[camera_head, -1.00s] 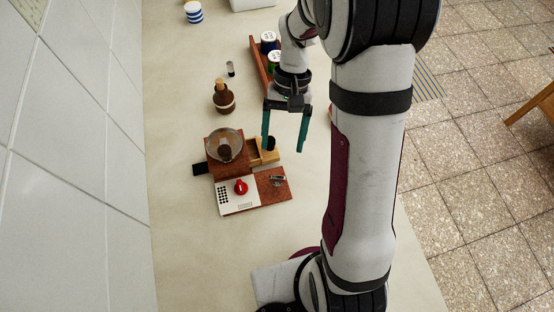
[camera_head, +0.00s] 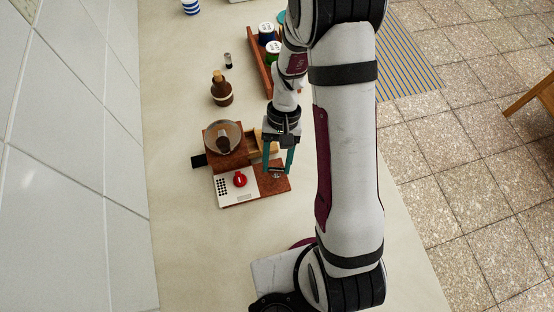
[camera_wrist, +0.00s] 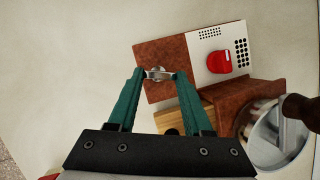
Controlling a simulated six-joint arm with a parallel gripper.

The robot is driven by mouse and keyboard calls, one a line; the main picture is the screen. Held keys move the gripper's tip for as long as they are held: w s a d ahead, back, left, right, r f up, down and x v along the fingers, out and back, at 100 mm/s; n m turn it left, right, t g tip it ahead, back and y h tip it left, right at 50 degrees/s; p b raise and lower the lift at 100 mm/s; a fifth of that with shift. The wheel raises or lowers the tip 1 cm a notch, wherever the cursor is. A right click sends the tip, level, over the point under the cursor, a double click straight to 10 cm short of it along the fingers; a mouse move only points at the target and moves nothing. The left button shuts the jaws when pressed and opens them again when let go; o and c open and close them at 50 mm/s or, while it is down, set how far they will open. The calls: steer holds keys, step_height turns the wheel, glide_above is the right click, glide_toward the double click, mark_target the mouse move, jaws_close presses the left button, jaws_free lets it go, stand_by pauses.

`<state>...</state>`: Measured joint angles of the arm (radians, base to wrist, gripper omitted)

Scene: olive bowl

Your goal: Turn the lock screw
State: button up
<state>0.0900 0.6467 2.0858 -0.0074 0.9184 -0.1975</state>
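The lock screw, a small silvery winged metal piece, lies on the red-brown panel of a board and shows in the wrist view (camera_wrist: 158,74). In the head view it shows small (camera_head: 276,174), close to the fingertips. My gripper (camera_head: 278,170) points down over this panel with its two teal fingers apart. In the wrist view my gripper (camera_wrist: 159,73) has one fingertip on each side of the screw's wings, very near them. Whether the fingertips touch the screw cannot be told.
The board's white panel (camera_head: 228,191) carries a red knob (camera_head: 240,179) and black dots. Behind stand a wooden box with a round clear bowl (camera_head: 223,137) and a lighter open drawer (camera_head: 265,143). A brown bottle (camera_head: 221,92) and a rack (camera_head: 260,67) stand farther back. The front counter is clear.

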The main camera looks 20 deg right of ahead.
jaws_close()
steer(key=shift+m, duration=0.4)
steer(key=m, duration=0.2)
steer(key=m+t+y, duration=0.1)
steer(key=m, duration=0.1)
steer(key=m+t, duration=0.1)
steer(key=m, duration=0.1)
steer(key=shift+s+d+y, duration=0.25)
steer(key=shift+y, duration=0.15)
steer(key=m+t, duration=0.1)
steer(key=m, duration=0.2)
steer(key=shift+s+y, duration=0.15)
steer(key=shift+y, duration=0.15)
steer(key=shift+s+m+t, duration=0.15)
steer(key=shift+m+t, duration=0.75)
steer(key=shift+m, duration=1.1)
steer(key=o, duration=0.8)
jaws_free()
steer(key=shift+c, duration=0.2)
